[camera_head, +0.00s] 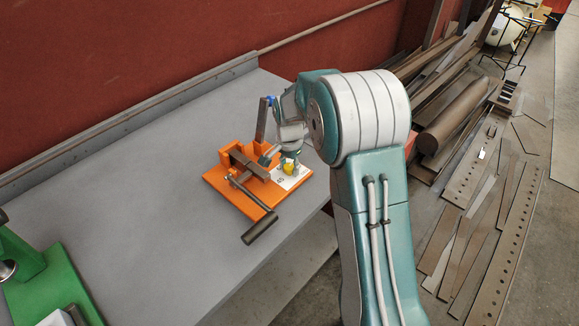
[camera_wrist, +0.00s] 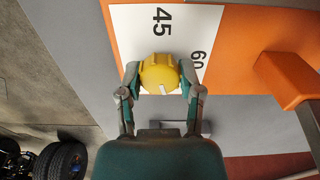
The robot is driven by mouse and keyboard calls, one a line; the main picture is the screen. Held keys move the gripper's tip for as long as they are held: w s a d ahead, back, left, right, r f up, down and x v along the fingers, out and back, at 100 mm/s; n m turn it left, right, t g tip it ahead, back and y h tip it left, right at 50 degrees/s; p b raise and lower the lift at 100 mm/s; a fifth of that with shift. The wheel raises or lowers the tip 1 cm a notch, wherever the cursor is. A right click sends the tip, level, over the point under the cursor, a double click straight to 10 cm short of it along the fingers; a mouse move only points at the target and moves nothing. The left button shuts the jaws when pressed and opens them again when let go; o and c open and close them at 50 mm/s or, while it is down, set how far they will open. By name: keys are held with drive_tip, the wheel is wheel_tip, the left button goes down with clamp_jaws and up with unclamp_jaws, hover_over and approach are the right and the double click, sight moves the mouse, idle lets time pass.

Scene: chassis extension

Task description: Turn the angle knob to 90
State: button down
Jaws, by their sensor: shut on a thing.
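The yellow angle knob (camera_wrist: 158,76) sits at the edge of a white scale plate (camera_wrist: 128,30) on an orange fixture (camera_wrist: 240,50). It also shows in the head view (camera_head: 288,168), partly covered by my gripper. In the wrist view, "45" and "60" are readable on the plate; no 90 is visible. A short white mark on the knob points down and slightly right in that view. My gripper (camera_wrist: 159,72) has one finger on each side of the knob and is shut on it.
The orange fixture (camera_head: 215,180) stands on a grey workbench (camera_head: 150,170) and has a lever with a dark grip (camera_head: 260,229). A green machine (camera_head: 50,285) is at the lower left. Scrap metal (camera_head: 470,200) lies on the floor at right. The bench's left middle is clear.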

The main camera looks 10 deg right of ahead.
sight(288, 166)
drive_tip(key=shift+f+m, duration=0.1)
drive_tip(key=shift+m, duration=0.6)
drive_tip(key=shift+c, duration=1.3)
unclamp_jaws()
drive_tip(key=shift+a, duration=0.1)
wheel_tip(288, 166, up, 12)
drive_tip(key=shift+w, duration=0.1)
